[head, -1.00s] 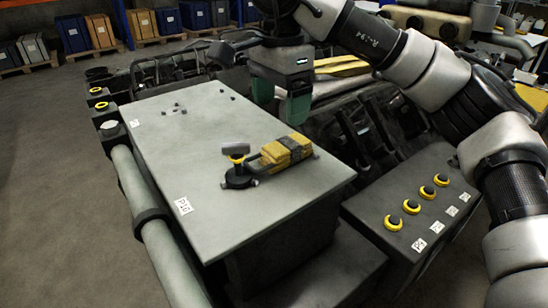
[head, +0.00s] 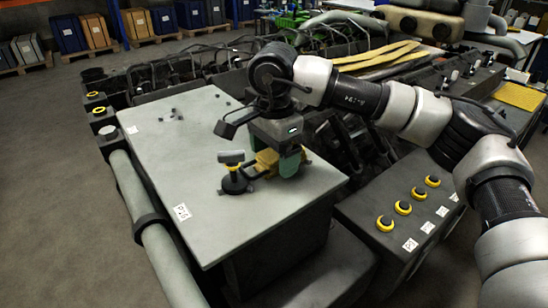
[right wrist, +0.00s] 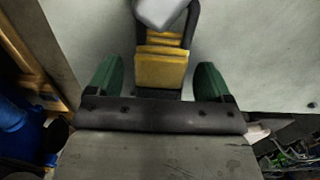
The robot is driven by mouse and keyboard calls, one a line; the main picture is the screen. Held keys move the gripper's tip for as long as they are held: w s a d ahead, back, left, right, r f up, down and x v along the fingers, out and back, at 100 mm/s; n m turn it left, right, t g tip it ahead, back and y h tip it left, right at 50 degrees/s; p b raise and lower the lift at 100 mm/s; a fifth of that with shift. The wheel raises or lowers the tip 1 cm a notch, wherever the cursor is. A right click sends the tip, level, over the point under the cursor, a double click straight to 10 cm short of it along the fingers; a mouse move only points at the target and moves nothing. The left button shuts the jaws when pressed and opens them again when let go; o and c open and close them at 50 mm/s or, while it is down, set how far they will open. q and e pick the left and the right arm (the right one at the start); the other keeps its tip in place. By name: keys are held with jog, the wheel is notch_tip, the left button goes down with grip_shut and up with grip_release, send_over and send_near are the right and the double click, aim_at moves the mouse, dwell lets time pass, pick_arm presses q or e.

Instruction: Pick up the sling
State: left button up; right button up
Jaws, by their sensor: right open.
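The sling, a folded yellow bundle (head: 265,162) with a dark band, lies on the grey tabletop (head: 205,185). My right gripper (head: 278,160) is over it in the head view, pointing down and hiding part of it. In the right wrist view the yellow folds (right wrist: 160,68) sit between the two green fingers of the right gripper (right wrist: 157,82). The fingers are apart, with a visible gap on each side of the folds. A dark loop runs from the bundle toward the grey-topped fitting beside it. My left gripper is not in view.
The small fitting (head: 233,158) with a grey top and dark base stands just left of the sling. Small dark parts (head: 173,112) lie at the table's far end. A box with yellow-ringed buttons (head: 403,207) stands at right.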

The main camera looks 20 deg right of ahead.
jog(key=c, duration=1.1)
jog(key=shift+c, duration=0.4)
jog(key=shift+r, duration=0.2)
jog(key=shift+w+r+b, duration=0.1)
jog(key=shift+r+b, duration=0.25)
jog(key=shift+r, duration=0.25)
jog(key=r, duration=0.1)
jog(key=r+b, duration=0.1)
jog(key=shift+d+r, duration=0.2)
jog(key=shift+r, duration=0.15)
jog(key=s+d+r+p, duration=0.1)
jog(key=s+d+r, duration=0.7)
jog(key=r, duration=0.1)
jog(key=shift+d, duration=0.15)
